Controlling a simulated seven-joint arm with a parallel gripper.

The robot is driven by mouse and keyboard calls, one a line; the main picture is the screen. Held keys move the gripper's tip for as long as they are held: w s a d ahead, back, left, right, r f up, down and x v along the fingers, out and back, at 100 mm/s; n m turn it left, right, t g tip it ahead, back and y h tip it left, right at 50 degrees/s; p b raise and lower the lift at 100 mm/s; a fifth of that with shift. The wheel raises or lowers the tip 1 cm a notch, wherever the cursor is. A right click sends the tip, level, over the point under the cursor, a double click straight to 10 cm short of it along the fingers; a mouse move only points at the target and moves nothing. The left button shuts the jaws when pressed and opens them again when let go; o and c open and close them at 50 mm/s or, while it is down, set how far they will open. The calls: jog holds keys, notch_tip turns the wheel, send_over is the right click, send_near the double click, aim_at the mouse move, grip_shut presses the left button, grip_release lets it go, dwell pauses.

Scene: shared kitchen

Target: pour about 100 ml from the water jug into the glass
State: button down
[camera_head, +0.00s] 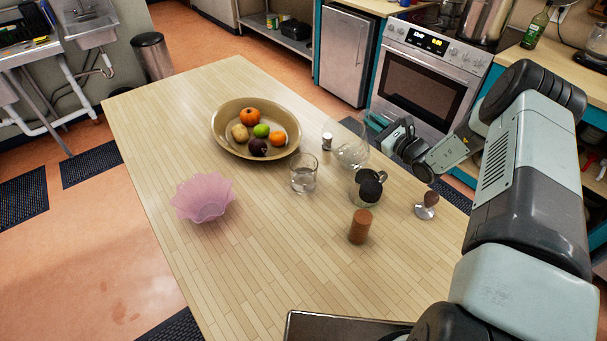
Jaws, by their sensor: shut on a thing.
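The clear glass (304,175) stands upright near the middle of the wooden table. Its lower part looks as if it holds some clear liquid, but the level is hard to read. The transparent water jug (350,153) is behind and to the right of the glass, apart from it. My gripper (378,123) is at the jug's right side, shut on the jug. The exact grip is too small to make out. I cannot tell how far the jug is tilted, whether its base touches the table, or how much water is in it.
A small shaker (327,142) stands beside the jug. A dark-lidded pot (366,190), a brown cylinder (360,226) and a wooden-handled tool (427,206) stand nearer and to the right. A fruit bowl (224,143) and a pink bowl (203,200) are left. The table's front left is clear.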

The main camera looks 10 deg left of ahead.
jog(key=shift+w+d+f+m+b, duration=0.45)
jog(key=shift+f+m, duration=0.2)
jog(key=shift+m, duration=0.2)
jog(key=shift+w+d+f+m+b, duration=0.35)
jog(key=shift+f+m+b, duration=0.15)
jog(key=shift+f+m, duration=0.25)
jog(key=shift+w+d+f+m+b, duration=0.35)
jog(key=shift+f+m+b, duration=0.2)
jog(key=shift+m, duration=0.35)
jog(key=shift+d, duration=0.1)
